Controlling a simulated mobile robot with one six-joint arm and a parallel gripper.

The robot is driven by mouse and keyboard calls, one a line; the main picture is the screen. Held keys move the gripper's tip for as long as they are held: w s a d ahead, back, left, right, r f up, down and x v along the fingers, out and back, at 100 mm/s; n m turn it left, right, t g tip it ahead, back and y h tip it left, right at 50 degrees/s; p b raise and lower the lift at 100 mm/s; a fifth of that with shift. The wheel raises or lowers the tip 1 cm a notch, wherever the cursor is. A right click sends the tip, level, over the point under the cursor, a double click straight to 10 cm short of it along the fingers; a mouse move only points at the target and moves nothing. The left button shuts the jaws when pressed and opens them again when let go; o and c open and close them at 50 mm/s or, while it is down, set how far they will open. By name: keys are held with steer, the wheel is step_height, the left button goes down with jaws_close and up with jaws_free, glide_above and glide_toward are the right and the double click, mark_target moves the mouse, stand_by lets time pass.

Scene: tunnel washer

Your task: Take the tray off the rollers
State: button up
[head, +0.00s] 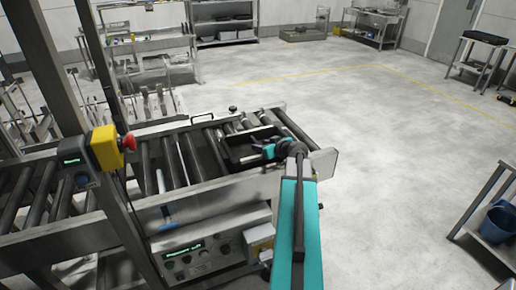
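A dark, shallow tray (240,152) lies on the rollers (183,158) near the right end of the conveyor. Its right part is partly hidden behind my arm's end. My gripper (260,147) is over the tray's right side, with the teal arm reaching up from the bottom of the view. The fingers are small and dark against the tray. I cannot tell whether they touch it or are open or shut. Small purple and teal bits show by the gripper; I cannot tell what they are.
A post with a yellow box and red button (108,147) stands at the conveyor's front left. A control panel (190,258) sits below the rollers. A side table with a blue bucket (500,224) is at right. The floor (400,140) between is clear.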

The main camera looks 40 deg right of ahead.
steer(key=shift+w, duration=0.15)
stand_by(0.4)
jaws_close()
